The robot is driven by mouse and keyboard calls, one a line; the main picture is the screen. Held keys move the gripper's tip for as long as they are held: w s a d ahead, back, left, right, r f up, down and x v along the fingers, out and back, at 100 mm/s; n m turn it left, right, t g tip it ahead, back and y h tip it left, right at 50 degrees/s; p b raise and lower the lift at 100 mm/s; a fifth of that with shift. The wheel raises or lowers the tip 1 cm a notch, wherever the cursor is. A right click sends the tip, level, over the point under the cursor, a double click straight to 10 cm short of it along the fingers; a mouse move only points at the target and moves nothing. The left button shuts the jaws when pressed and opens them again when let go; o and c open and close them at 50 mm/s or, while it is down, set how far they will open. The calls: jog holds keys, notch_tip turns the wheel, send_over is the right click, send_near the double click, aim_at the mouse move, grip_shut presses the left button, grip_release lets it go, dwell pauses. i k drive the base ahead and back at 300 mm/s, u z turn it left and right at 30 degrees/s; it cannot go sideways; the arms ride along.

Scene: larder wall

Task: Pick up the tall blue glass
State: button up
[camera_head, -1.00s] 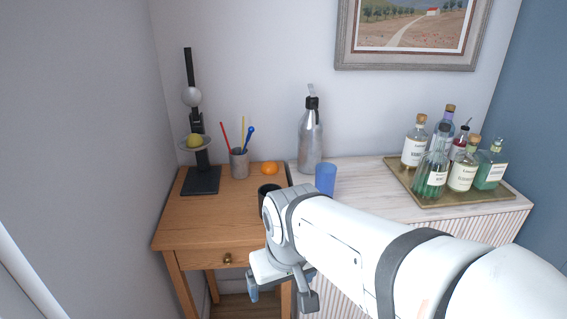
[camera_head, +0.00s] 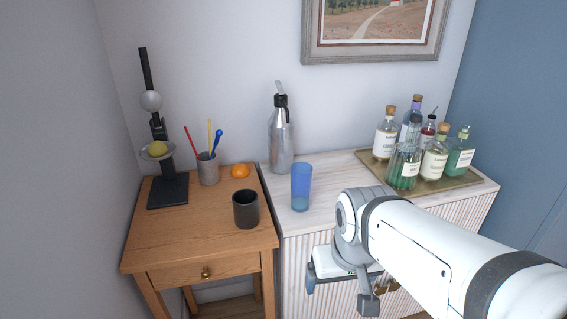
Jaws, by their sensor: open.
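The tall blue glass (camera_head: 301,187) stands upright near the front left part of the white cabinet top (camera_head: 331,170). It is see-through and nothing covers it. My gripper (camera_head: 339,294) hangs in front of the cabinet, below the level of its top, to the right of and lower than the glass. Its fingers are apart and it is empty. It does not touch the glass.
A black cup (camera_head: 245,209) stands on the wooden table (camera_head: 170,240) left of the glass. A silver siphon bottle (camera_head: 281,140) stands behind the glass. A brass tray (camera_head: 455,184) with several bottles is at the right. An orange (camera_head: 241,171) and pen cup (camera_head: 208,170) sit further back.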

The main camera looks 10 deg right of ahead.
aim_at(301, 172)
jog(key=u, duration=0.6)
jog(key=i, duration=0.85)
jog(key=z, duration=0.95)
